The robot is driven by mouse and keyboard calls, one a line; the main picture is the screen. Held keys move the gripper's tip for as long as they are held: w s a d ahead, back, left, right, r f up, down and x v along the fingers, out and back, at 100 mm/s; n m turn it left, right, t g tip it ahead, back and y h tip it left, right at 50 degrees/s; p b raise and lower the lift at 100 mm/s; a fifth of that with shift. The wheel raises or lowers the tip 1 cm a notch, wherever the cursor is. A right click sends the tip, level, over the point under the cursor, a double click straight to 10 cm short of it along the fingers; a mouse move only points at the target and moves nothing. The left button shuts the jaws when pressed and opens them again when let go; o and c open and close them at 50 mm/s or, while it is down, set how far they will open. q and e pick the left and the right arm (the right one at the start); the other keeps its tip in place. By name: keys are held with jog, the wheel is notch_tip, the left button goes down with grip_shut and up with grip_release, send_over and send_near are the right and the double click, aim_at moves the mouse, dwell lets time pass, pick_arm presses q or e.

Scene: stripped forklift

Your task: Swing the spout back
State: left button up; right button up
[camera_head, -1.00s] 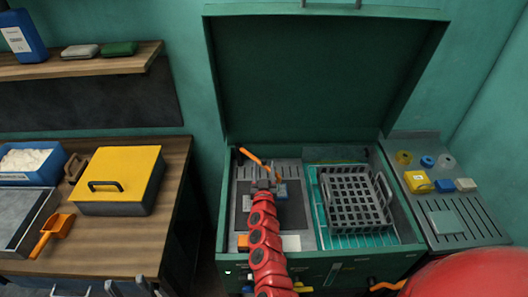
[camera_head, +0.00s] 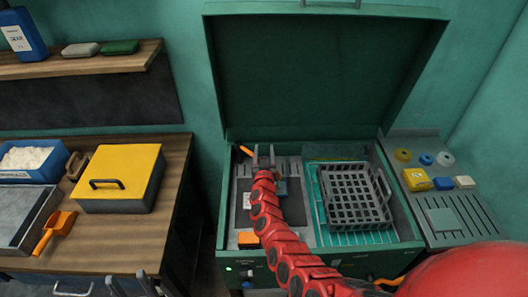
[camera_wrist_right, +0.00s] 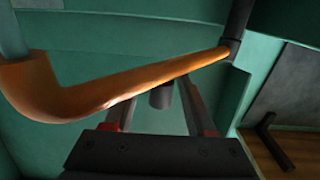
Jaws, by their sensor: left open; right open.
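The orange spout (camera_head: 246,151) is at the back left of the open green washing cabinet. In the head view only a short piece shows beside my right gripper (camera_head: 264,156), which hides the rest. In the right wrist view the spout (camera_wrist_right: 130,91) crosses the picture as a thick tube, bent at its left end and joined to a dark post at the right. My right gripper (camera_wrist_right: 158,92) is open, its fingers pointing towards the spout; I cannot tell whether they touch it. My left gripper (camera_head: 131,284) is open and empty at the bottom edge, by the wooden bench.
The cabinet's raised lid (camera_head: 325,75) stands behind. A grey basket (camera_head: 355,195) sits in the right half of the cabinet. An orange block (camera_head: 248,240) lies at its front left. A yellow-lidded box (camera_head: 118,172) and an orange scoop (camera_head: 55,230) are on the bench.

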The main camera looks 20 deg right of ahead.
jog(key=shift+c, duration=0.2)
grip_shut()
dwell(1.1)
